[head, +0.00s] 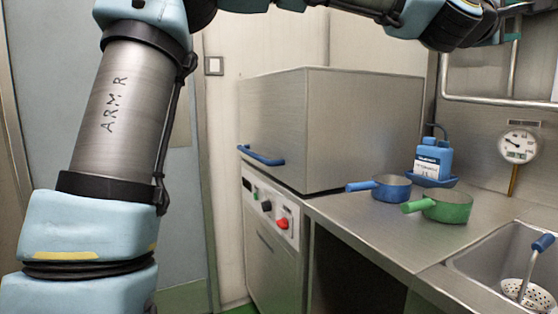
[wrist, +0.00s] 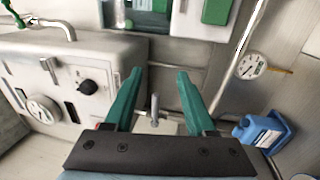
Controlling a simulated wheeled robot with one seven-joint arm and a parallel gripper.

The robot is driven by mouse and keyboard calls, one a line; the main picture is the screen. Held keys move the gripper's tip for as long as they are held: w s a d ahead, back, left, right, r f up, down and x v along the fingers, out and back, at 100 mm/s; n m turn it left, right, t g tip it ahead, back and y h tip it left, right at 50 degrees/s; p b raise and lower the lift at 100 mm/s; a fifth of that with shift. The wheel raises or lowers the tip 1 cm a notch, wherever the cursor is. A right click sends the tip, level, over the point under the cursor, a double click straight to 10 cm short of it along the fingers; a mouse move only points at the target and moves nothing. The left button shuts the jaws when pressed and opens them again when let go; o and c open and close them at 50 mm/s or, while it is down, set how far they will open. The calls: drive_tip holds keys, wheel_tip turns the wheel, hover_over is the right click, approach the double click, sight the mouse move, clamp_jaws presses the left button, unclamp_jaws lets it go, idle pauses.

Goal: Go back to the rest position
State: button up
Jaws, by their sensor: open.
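My gripper (wrist: 159,76) shows in the wrist view with its two green fingers apart and nothing between them. In the head view my arm rises at the left, runs along the top edge and reaches the upper right corner, where the gripper is mostly cut off. In the wrist view the fingers point toward the wall fittings and touch nothing that I can see.
A blue pan (head: 391,190), a green pan (head: 447,207) and a blue bottle (head: 433,158) stand on the steel counter (head: 365,228). A sink (head: 490,262) is at right, a wall gauge (head: 518,147) above. A large steel box (head: 360,125) stands behind. The bottle (wrist: 262,131) also shows in the wrist view.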

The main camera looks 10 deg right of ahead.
drive_tip(key=w+a+f+m+y+p, duration=0.1)
drive_tip(key=w+a+f+y, duration=0.3)
drive_tip(key=f, duration=0.4)
drive_tip(key=w+a+f+m+t+y+p, duration=0.1)
drive_tip(key=w+a+f+m, duration=0.1)
drive_tip(key=w+a+f, duration=0.35)
drive_tip(key=w+a+f+m+y+p, duration=0.1)
drive_tip(key=w+a+f+y+p, duration=0.15)
drive_tip(key=w+f, duration=0.45)
drive_tip(key=w+a+f+y, duration=0.2)
drive_tip(key=a+f+y, duration=0.2)
drive_tip(key=a+f, duration=0.55)
drive_tip(key=a+f+g+y+p, duration=0.1)
drive_tip(key=a+f+y, duration=0.25)
drive_tip(key=a, duration=0.75)
drive_tip(key=a+f+g+y+p, duration=0.15)
drive_tip(key=a+f, duration=0.25)
drive_tip(key=a, duration=0.8)
drive_tip(key=s+a+f+g+y+p, duration=0.1)
drive_tip(key=s+a, duration=0.4)
drive_tip(key=a, duration=0.3)
drive_tip(key=s+a+f+g+y+p, duration=0.1)
drive_tip(key=s+a, duration=0.4)
drive_tip(key=a, duration=0.3)
drive_tip(key=shift+f+y, duration=0.35)
drive_tip(key=shift+c, duration=0.4)
